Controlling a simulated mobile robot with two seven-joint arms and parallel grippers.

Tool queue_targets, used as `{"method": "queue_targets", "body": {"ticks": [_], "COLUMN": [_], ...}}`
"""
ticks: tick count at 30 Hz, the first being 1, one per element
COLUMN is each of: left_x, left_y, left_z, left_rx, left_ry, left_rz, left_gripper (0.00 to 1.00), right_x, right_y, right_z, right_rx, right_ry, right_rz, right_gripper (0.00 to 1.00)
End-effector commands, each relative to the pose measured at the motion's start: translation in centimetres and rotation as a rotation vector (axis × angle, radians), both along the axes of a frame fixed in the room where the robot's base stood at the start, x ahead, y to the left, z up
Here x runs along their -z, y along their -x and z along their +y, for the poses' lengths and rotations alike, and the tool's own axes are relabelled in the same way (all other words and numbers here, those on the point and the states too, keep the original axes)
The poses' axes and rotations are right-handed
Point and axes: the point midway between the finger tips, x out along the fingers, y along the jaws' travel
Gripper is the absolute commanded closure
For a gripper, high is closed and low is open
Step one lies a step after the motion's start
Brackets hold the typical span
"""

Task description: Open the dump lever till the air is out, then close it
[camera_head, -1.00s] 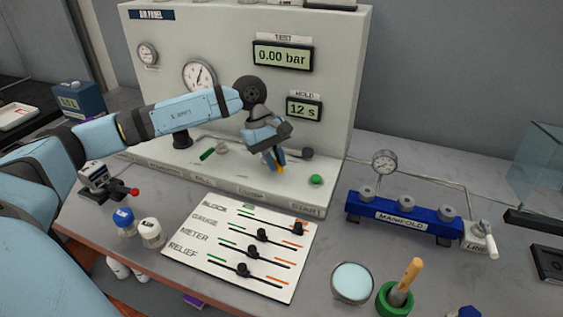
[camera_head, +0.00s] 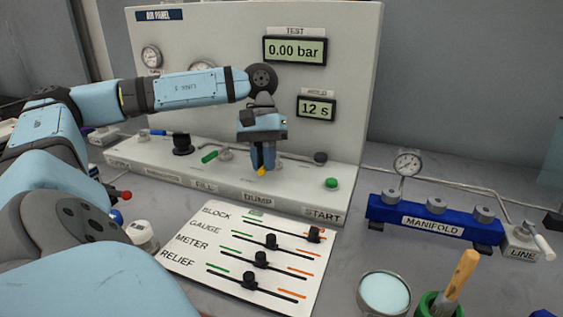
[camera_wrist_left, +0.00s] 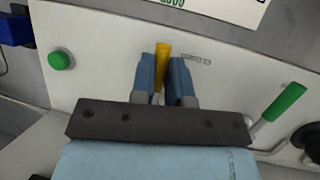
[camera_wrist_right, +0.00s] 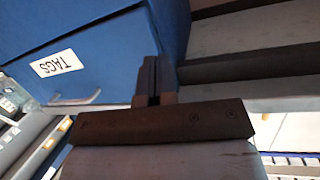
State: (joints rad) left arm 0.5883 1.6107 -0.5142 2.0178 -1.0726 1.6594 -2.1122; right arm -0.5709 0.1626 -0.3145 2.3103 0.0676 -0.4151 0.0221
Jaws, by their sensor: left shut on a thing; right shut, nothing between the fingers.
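The air panel (camera_head: 230,30) stands at the back of the bench with a sloped front base. The yellow dump lever (camera_head: 261,172) sits above the DUMP label on that base. My left gripper (camera_head: 262,160) is shut on the lever from above. In the left wrist view the yellow lever (camera_wrist_left: 162,56) shows between the blue fingers (camera_wrist_left: 165,78), and most of its base is hidden. The TEST display (camera_head: 295,50) reads 0.00 bar and the HOLD display (camera_head: 316,109) reads 12 s. My right gripper (camera_wrist_right: 152,82) is shut and empty, beside a blue drawer unit (camera_wrist_right: 100,50) labelled TAGS.
The green-handled FILL lever (camera_head: 210,156) is left of the dump lever, the green START button (camera_head: 331,183) right. A slider board (camera_head: 190,258) lies in front. The blue manifold (camera_head: 400,218) with its gauge (camera_head: 407,163) stands at right, near a round dish (camera_head: 384,291).

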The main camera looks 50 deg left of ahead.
Motion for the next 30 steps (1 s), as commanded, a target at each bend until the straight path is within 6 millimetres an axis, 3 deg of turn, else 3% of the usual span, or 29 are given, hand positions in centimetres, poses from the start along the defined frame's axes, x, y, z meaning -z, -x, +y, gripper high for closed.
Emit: {"method": "queue_targets", "body": {"ticks": [7, 19, 20, 23, 30], "left_x": [-0.1, -0.2, -0.2, -0.1, -0.1], "left_y": [0.6, 0.6, 0.6, 0.6, 0.6], "left_z": [0.7, 0.7, 0.7, 0.7, 0.7], "left_rx": [0.033, 0.038, 0.038, 0.038, 0.037], "left_ry": [-0.001, 0.0, 0.0, 0.0, -0.001], "left_rz": [-0.003, -0.003, -0.003, -0.003, -0.001], "left_gripper": [1.0, 1.0, 0.8, 0.59, 0.59], "right_x": [-1.1, -1.3, -1.3, -1.3, -1.3], "right_y": [-0.4, -0.4, -0.4, -0.4, -0.4], "right_z": [0.6, 0.7, 0.7, 0.6, 0.6], "right_rx": [-0.008, -0.008, -0.008, -0.008, -0.008], "right_ry": [-0.036, -0.04, -0.04, -0.04, -0.039], "right_rz": [-0.056, -0.062, -0.062, -0.062, -0.061], "right_gripper": [1.0, 1.0, 1.0, 1.0, 1.0]}}
